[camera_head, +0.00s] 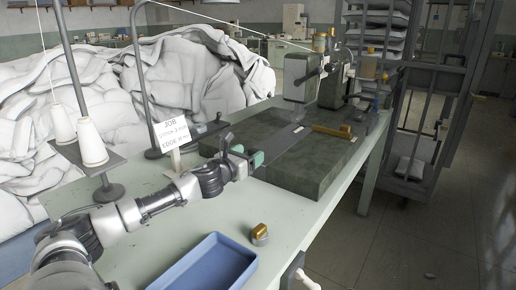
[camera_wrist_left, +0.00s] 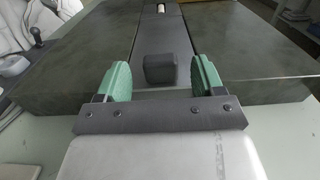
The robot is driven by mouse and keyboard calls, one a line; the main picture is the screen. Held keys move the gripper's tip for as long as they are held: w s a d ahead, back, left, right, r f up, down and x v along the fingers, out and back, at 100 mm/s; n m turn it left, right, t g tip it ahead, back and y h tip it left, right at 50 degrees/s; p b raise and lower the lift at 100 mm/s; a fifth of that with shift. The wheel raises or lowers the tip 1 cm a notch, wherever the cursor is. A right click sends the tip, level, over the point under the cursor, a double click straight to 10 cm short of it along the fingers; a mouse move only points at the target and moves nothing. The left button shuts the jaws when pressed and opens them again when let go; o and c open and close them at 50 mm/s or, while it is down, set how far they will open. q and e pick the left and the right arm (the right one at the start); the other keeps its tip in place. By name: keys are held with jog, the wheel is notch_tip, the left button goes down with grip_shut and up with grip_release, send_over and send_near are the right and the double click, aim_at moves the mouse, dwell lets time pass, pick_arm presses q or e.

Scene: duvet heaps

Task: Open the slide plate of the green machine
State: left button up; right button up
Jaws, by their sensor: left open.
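The green machine (camera_head: 325,170) stands on the pale green table, with a wide, dark green-grey bed and an upright arm at its far end. Its slide plate (camera_head: 283,141) is a dark grey strip along the bed; it also shows in the left wrist view (camera_wrist_left: 165,35). A small dark block-like knob (camera_wrist_left: 160,68) stands on the near part of the plate. My left gripper (camera_head: 249,159) is at the bed's near-left edge. Its green fingers (camera_wrist_left: 164,80) are open, one on each side of the knob, with gaps. My right gripper is not clearly seen.
A blue tray (camera_head: 207,262) and a small brass-topped piece (camera_head: 260,234) are on the table's near part. A job sign (camera_head: 173,134) and thread cones (camera_head: 92,143) stand left, before white duvet heaps (camera_head: 190,75). A brass-coloured piece (camera_head: 332,131) lies on the bed.

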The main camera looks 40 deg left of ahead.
aim_at(252, 152)
pick_arm(q)
jog(key=w, duration=0.3)
jog(key=shift+w+a+p, duration=0.15)
jog(key=shift+a+p, duration=0.1)
jog(key=shift+p, duration=0.05)
jog(key=shift+w, duration=1)
pick_arm(e)
jog(key=shift+s+x, duration=0.2)
jog(key=shift+x, duration=0.75)
jog(key=shift+s+x, duration=0.2)
jog(key=shift+x, duration=0.7)
jog(key=shift+f, duration=0.1)
